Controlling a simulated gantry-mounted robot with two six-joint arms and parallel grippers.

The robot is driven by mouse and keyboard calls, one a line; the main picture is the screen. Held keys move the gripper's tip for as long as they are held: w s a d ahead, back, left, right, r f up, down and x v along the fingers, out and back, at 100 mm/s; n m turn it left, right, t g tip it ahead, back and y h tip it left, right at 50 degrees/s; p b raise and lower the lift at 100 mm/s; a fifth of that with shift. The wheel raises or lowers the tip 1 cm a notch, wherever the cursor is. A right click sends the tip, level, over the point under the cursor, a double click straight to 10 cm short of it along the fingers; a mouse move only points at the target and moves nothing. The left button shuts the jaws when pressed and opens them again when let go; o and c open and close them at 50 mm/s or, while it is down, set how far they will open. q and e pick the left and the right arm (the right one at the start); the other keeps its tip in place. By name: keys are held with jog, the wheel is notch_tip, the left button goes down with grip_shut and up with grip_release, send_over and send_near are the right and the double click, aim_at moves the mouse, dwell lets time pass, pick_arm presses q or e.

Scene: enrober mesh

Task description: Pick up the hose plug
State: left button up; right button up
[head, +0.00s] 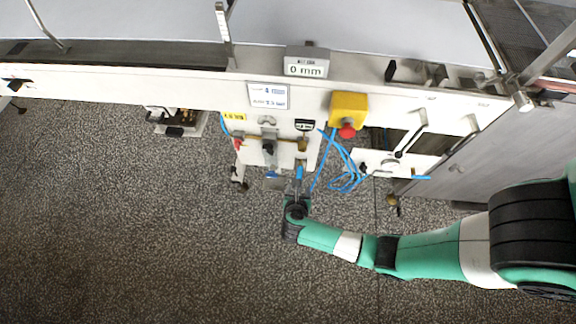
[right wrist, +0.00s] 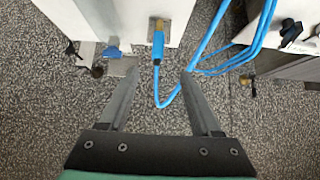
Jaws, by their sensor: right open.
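The hose plug (right wrist: 158,48) is a slim blue connector below a brass fitting (right wrist: 158,24) on a white panel in the right wrist view. A blue hose (right wrist: 165,103) loops from its lower end up to the right. In the head view the plug (head: 299,172) is a small blue piece under the white panel. My right gripper (right wrist: 159,74) is open, with its fingertips apart on either side of the plug and hose line, slightly below the plug's body. It also shows in the head view (head: 298,187), reaching the panel's lower edge. My left gripper is not in view.
Blue hose loops (head: 345,180) hang right of the plug, close to my right finger. A yellow box with a red button (head: 348,108) sits above. Another blue piece (right wrist: 112,52) is left of the plug. The speckled floor (head: 130,240) is clear.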

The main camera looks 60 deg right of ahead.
jog(key=b, duration=0.4)
send_near(299, 177)
jog(key=s+x, duration=0.1)
jog(key=x, duration=0.2)
jog(key=b+x, duration=0.1)
jog(key=x, duration=0.1)
jog(key=b+x, duration=0.3)
jog(key=x, duration=0.1)
jog(key=shift+w+f+b, duration=0.1)
jog(key=shift+w+b, duration=0.3)
jog(key=shift+d, duration=0.15)
grip_shut()
